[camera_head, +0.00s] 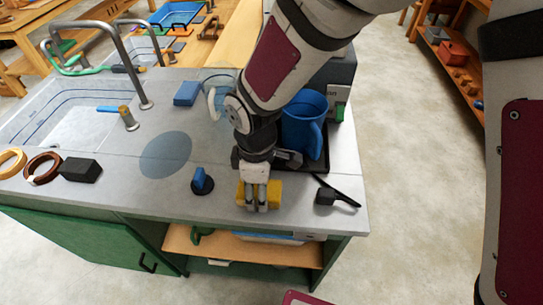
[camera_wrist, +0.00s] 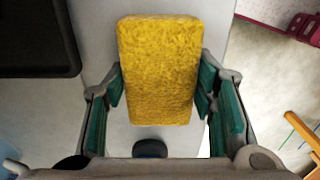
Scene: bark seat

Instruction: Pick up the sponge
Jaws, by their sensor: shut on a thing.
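A yellow sponge (camera_head: 243,196) is at the front edge of the grey counter in the head view, directly under my gripper (camera_head: 257,204). In the wrist view the yellow sponge (camera_wrist: 158,70) stands upright in the picture between the two green-padded fingers of my gripper (camera_wrist: 160,95). The fingers are shut on its lower sides. I cannot tell whether the sponge still touches the counter.
A blue-handled black tool (camera_head: 202,182) is left of the sponge, and a black brush (camera_head: 335,196) lies to its right. A blue pitcher (camera_head: 303,125) stands on a dark tray behind. A blue block (camera_head: 187,93) and a dark block (camera_head: 80,169) are further left.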

